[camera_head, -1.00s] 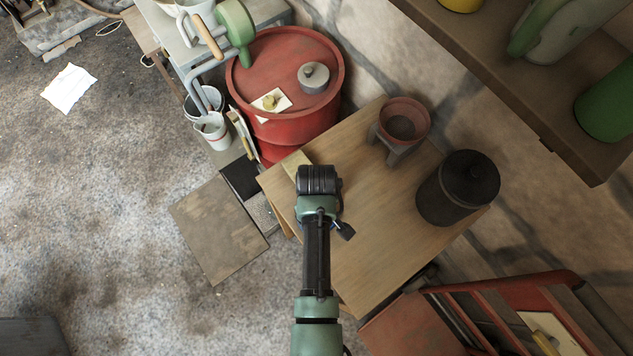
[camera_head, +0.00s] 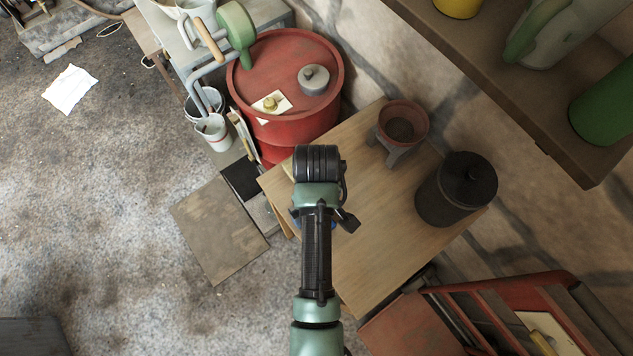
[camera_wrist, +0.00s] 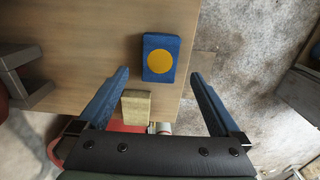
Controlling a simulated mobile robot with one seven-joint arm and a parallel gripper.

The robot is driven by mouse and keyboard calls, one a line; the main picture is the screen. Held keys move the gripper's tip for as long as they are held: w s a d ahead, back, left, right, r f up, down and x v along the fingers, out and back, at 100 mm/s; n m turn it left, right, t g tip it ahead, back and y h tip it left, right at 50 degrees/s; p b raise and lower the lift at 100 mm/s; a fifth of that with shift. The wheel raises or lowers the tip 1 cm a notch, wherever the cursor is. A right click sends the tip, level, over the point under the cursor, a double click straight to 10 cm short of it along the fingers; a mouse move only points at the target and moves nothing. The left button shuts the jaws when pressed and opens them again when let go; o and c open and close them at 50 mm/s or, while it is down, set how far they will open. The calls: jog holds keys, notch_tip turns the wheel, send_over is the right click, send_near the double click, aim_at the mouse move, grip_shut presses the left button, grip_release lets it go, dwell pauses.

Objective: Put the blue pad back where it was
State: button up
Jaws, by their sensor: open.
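The blue pad (camera_wrist: 160,58), a flat rectangle with a yellow disc on its face, lies on the wooden table near its edge in the wrist view. My gripper (camera_wrist: 160,76) is open and empty; its two blue fingers point toward the pad, one toward each side of it, and do not visibly touch it. In the head view my arm covers the pad and most of my gripper. A small tan block (camera_wrist: 136,106) sits close to the pad, nearer the gripper's palm and between the fingers in the picture.
The wooden table (camera_head: 375,235) carries a red pot on a stand (camera_head: 402,124) and a dark lidded canister (camera_head: 456,190) to the right. A red drum (camera_head: 290,75) stands behind it. A shelf (camera_head: 540,110) overhangs the upper right. Bare table lies right of my arm.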

jog(key=w+r+m+t, duration=0.1)
jog(key=w+r+t, duration=0.45)
jog(key=r, duration=0.65)
jog(key=w+r+m+t, duration=0.1)
jog(key=w+r+t, duration=0.3)
jog(key=w+r, duration=0.55)
jog(key=w+r+m+t, duration=0.2)
jog(key=w+r+t, duration=0.2)
jog(key=r, duration=1.1)
notch_tip(320, 180, up, 14)
jog(key=s+t, duration=0.1)
jog(key=t, duration=0.4)
jog(key=s+r+m+t, duration=0.1)
jog(key=s+r+t, duration=0.3)
jog(key=s+r, duration=0.3)
jog(key=s+r+m+t, duration=0.2)
jog(key=s+r+t, duration=0.3)
jog(key=r, duration=0.9)
jog(key=shift+s+r, duration=0.25)
jog(key=shift+s, duration=0.7)
jog(key=shift+a, duration=0.1)
